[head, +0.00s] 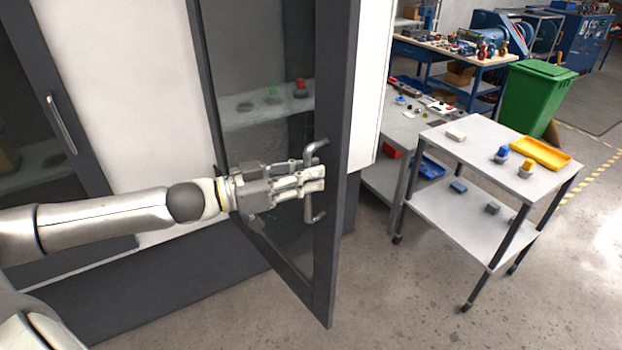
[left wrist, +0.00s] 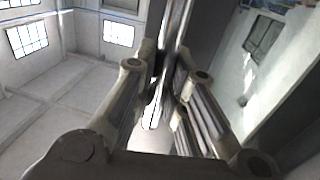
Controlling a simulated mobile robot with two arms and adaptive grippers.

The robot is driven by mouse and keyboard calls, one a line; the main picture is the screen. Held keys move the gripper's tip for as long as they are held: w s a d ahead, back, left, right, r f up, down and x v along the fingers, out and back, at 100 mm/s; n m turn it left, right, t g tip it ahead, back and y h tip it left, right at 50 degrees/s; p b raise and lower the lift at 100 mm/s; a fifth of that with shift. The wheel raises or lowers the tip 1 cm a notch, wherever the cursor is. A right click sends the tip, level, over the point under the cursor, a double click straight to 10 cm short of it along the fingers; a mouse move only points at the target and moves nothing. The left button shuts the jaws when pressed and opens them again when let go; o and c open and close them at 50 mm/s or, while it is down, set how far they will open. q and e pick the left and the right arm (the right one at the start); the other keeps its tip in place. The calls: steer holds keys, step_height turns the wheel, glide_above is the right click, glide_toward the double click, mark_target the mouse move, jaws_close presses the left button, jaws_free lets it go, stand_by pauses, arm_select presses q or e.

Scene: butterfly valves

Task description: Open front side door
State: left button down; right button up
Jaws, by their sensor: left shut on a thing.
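The front side door (head: 336,150) is a dark-framed glass door of the cabinet. It stands swung outward at an angle, partly open. Its grey bar handle (head: 309,212) sits near the free edge. My left gripper (head: 314,179) is shut around the middle of this handle, with the handle's ends showing above and below the fingers. In the left wrist view the handle (left wrist: 178,28) runs between the fingers of the left gripper (left wrist: 167,88). My right gripper is not in view.
Another dark-framed door with a handle (head: 62,128) is at the left. Dim red and green items (head: 272,92) show through the glass. A two-tier cart (head: 470,220) stands to the right, with a workbench and a green bin (head: 536,95) behind. The floor in the front middle is clear.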

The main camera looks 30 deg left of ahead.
arm_select(q)
steer(key=shift+s+a, duration=0.1)
steer(key=shift+s, duration=0.1)
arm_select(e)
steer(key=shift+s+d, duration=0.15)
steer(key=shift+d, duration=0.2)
arm_select(q)
steer(key=c, duration=1.5)
jaws_free()
steer(key=shift+o, duration=0.2)
step_height(320, 180, up, 10)
steer(key=shift+r, duration=0.1)
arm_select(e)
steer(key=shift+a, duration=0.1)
